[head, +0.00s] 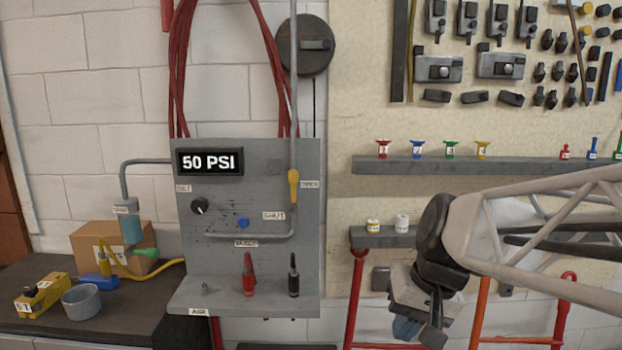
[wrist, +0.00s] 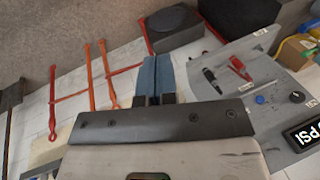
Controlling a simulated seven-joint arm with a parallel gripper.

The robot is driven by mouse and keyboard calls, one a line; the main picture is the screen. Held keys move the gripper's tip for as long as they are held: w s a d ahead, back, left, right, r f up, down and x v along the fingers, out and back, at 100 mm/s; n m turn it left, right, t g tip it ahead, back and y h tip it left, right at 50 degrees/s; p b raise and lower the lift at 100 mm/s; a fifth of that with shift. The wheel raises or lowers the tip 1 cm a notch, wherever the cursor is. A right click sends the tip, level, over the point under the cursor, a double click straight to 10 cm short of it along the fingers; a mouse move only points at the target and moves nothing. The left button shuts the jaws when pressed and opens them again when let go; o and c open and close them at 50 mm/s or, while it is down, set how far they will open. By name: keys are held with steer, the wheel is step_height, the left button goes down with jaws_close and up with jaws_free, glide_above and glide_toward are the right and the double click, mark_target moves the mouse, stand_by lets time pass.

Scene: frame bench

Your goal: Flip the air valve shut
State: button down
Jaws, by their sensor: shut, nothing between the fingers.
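The air valve is a yellow lever handle (head: 294,185) on the grey pipe at the right of the grey panel (head: 258,165). The handle is upright, in line with the pipe, beside the OPEN label (head: 310,184). The SHUT label (head: 273,215) sits lower left of it. My gripper (head: 405,328) is low and to the right of the panel, well apart from the valve. In the wrist view its blue fingers (wrist: 157,72) are together with nothing between them. I cannot make out the valve handle in the wrist view.
The panel has a 50 PSI display (head: 210,162), a black knob (head: 200,206), a blue button (head: 243,223), and red (head: 249,278) and black (head: 294,277) tools on its ledge. Red and orange frames (head: 482,310) stand behind my arm. A cluttered bench is at left.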

steer(key=w+a+r+m+y, duration=0.1)
steer(key=w+a+r+y, duration=0.25)
steer(key=w, duration=0.75)
steer(key=w+a+r+y, duration=0.2)
steer(key=w+r+y, duration=0.2)
steer(key=w, duration=0.8)
steer(key=w+d+r+t+y, duration=0.1)
steer(key=w+y, duration=0.2)
steer(key=w, duration=0.8)
steer(key=w+d+r+t+y, duration=0.1)
steer(key=w+d+y, duration=0.1)
steer(key=w, duration=0.9)
steer(key=shift+r+y, duration=0.35)
steer(key=shift+y, duration=0.5)
steer(key=shift+a, duration=0.1)
glide_toward(293, 188)
steer(key=w+a+r, duration=0.2)
steer(key=a+r, duration=0.1)
steer(key=a, duration=0.2)
steer(key=shift+a+r, duration=0.15)
steer(key=shift+a, duration=0.15)
steer(key=shift+s+a, duration=0.1)
